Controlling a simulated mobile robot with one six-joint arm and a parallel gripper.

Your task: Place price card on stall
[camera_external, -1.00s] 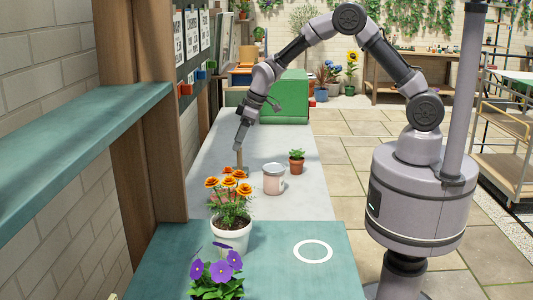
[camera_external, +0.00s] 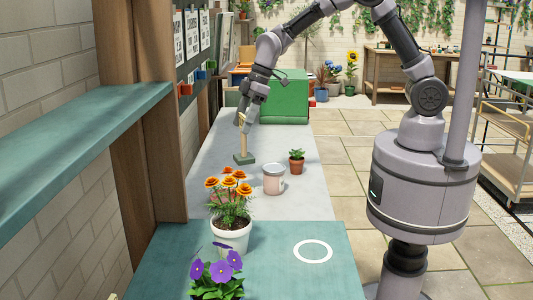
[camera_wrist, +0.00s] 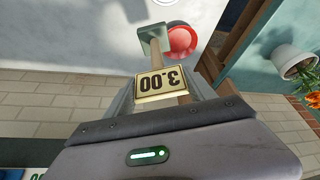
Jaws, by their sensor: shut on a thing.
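The price card shows in the wrist view (camera_wrist: 161,84) as a cream plate with "3.00" upside down, on a wooden post with a green-grey base (camera_wrist: 154,39). In the external view, its post and base (camera_external: 244,159) hang upright below my gripper (camera_external: 243,118), above the grey bench. My gripper, also in the wrist view (camera_wrist: 180,98), is shut on the card's upper part. The fingers hide part of the card. The teal stall counter (camera_external: 300,285) in front bears a white ring (camera_external: 313,251).
Marigolds in a white pot (camera_external: 231,235) and purple pansies (camera_external: 217,272) stand on the counter's left. A jar (camera_external: 273,180) and small potted plant (camera_external: 297,162) stand on the grey bench (camera_external: 310,202). A red round thing (camera_wrist: 182,41) shows behind the card's base.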

